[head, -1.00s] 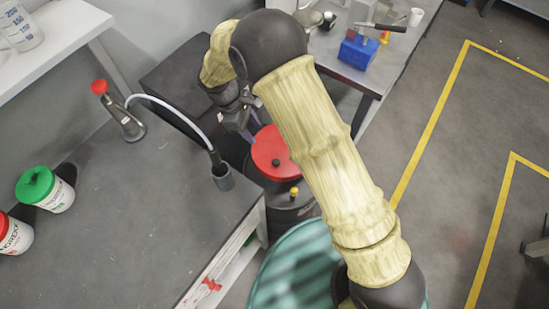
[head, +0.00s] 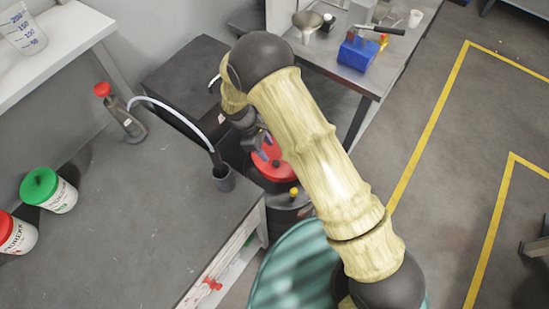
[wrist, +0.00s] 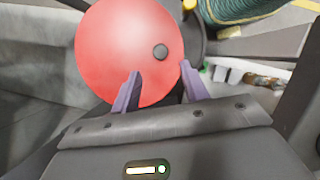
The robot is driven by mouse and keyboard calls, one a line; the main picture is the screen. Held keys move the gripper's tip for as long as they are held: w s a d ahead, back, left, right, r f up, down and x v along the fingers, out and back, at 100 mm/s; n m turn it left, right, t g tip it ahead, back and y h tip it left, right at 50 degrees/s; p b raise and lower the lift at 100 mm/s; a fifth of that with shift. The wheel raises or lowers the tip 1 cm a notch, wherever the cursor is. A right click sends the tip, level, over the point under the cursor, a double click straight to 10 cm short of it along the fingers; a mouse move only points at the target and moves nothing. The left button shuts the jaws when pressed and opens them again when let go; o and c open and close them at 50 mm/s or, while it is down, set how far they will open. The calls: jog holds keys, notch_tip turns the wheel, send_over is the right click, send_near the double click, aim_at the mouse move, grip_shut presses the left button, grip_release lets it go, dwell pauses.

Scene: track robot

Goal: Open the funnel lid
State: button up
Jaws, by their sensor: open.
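The funnel lid (head: 273,163) is a red round disc on a dark drum (head: 290,211) beside the bench; my arm hides part of it. In the wrist view the red lid (wrist: 115,60) fills the upper middle, with a small dark knob (wrist: 161,52) near its right side. My gripper (wrist: 160,82) is open, its two purple fingers apart and empty. The fingertips lie just below the knob in that view, with the left finger over the lid's lower edge. In the head view my gripper (head: 266,152) is over the lid. Whether it touches is unclear.
A dark bench (head: 130,220) with a hose, a red-capped bottle (head: 121,112) and tubs is at left. A steel table (head: 345,70) with a blue block stands behind. Floor at right is mostly clear.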

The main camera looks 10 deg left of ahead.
aim_at(276, 162)
jog(key=p+x, duration=0.1)
jog(key=x, duration=0.7)
jog(key=shift+c, duration=0.5)
grip_shut()
